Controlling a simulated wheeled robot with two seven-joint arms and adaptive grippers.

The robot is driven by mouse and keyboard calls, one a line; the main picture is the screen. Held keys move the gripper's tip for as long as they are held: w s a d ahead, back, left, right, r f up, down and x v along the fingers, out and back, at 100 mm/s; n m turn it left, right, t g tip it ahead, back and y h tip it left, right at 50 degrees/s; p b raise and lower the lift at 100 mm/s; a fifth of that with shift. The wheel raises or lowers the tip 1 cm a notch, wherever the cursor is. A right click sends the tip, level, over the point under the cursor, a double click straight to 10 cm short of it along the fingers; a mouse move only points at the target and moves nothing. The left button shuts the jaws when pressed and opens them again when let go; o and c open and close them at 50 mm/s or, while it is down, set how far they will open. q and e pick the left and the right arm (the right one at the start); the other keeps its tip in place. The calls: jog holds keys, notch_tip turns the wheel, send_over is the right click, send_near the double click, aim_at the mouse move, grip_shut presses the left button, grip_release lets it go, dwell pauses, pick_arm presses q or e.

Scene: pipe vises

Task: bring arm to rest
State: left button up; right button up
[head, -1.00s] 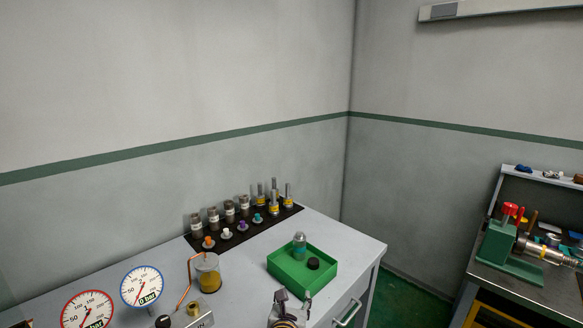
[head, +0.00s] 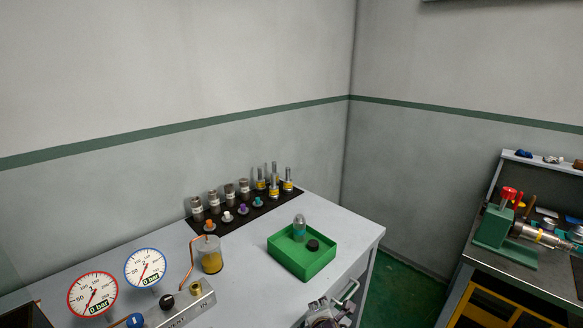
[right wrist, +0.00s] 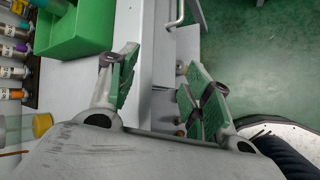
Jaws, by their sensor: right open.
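My right gripper (head: 330,310) shows at the bottom edge of the head view, near the front edge of the bench (head: 262,290). In the right wrist view its two green-padded fingers (right wrist: 160,84) are spread apart with nothing between them, over the bench's front edge and drawer side. The green tray (head: 302,262) is beyond it on the bench and holds a grey and teal fitting (head: 299,228) and a black cap (head: 312,245). My left gripper is in neither view.
Two gauges (head: 93,293) and a jar (head: 211,258) stand at left. Several fittings line a black mat (head: 205,227). A drawer handle (head: 347,291) sticks out at the bench front. A second bench with a green vise (head: 494,230) is at right, with open floor (head: 400,292) between.

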jog(key=s+d+f+m+g+y, duration=0.1)
jog(key=s+d+f+m+g, duration=0.2)
jog(key=s+d+m, duration=0.6)
jog(key=s+d+f+m+g+y, duration=0.1)
jog(key=s+d+f+m+g, duration=0.15)
jog(key=s+d+m, duration=0.5)
notch_tip(320, 180, down, 33)
jog(key=s+a+m, duration=0.2)
jog(key=m, duration=0.1)
jog(key=s+d+f+g, duration=0.1)
jog(key=s+d+f, duration=0.2)
jog(key=s+f, duration=0.7)
jog(key=s+d+f+g, duration=0.1)
jog(key=s+d+f, duration=0.2)
jog(key=s+f, duration=0.7)
jog(key=shift+s+f+h, duration=0.15)
jog(key=shift+s+h, duration=0.25)
jog(key=shift+s, duration=0.55)
jog(key=shift+d, duration=0.1)
